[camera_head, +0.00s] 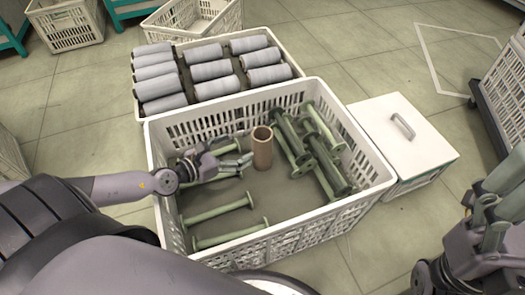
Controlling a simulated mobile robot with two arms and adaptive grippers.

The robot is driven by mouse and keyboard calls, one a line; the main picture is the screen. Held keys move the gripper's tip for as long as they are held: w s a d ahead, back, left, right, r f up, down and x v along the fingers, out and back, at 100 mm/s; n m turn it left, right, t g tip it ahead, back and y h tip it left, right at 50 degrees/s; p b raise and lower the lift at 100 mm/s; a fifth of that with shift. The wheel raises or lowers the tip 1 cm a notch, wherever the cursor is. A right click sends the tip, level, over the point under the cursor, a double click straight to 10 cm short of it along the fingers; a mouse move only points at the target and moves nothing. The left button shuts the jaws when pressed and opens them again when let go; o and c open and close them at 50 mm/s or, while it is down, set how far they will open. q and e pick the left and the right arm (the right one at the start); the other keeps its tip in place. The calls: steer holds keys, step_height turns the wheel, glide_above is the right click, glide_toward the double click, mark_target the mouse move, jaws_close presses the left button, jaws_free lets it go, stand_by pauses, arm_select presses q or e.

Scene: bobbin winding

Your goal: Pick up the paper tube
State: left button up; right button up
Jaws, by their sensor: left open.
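The paper tube (262,150) is brown and hollow and stands upright near the middle of the white crate (290,237). My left gripper (243,165) reaches into this crate from the left. It is open, with its fingers pointing right toward the tube and their tips just left of it. Nothing shows between the fingers, and I cannot tell whether a tip touches the tube. My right gripper (488,215) is at the right edge, outside the crate and partly cut off by the picture's edge.
Green bobbins (222,210) lie at the left of the crate, and several more (318,150) are piled at its right. Behind it, another crate (287,55) holds grey wound rolls (212,71). A white lidded box (418,145) stands to the right. The crate's slatted walls surround my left gripper.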

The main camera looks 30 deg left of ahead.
arm_select(q)
glide_toward(269, 132)
steer(key=shift+f+x, duration=0.2)
steer(key=shift+x, duration=0.85)
steer(key=x, duration=0.5)
steer(key=shift+r, duration=0.15)
steer(key=shift+c, duration=0.5)
steer(key=c, duration=1.5)
steer(key=shift+c, duration=0.2)
steer(key=shift+r, duration=0.1)
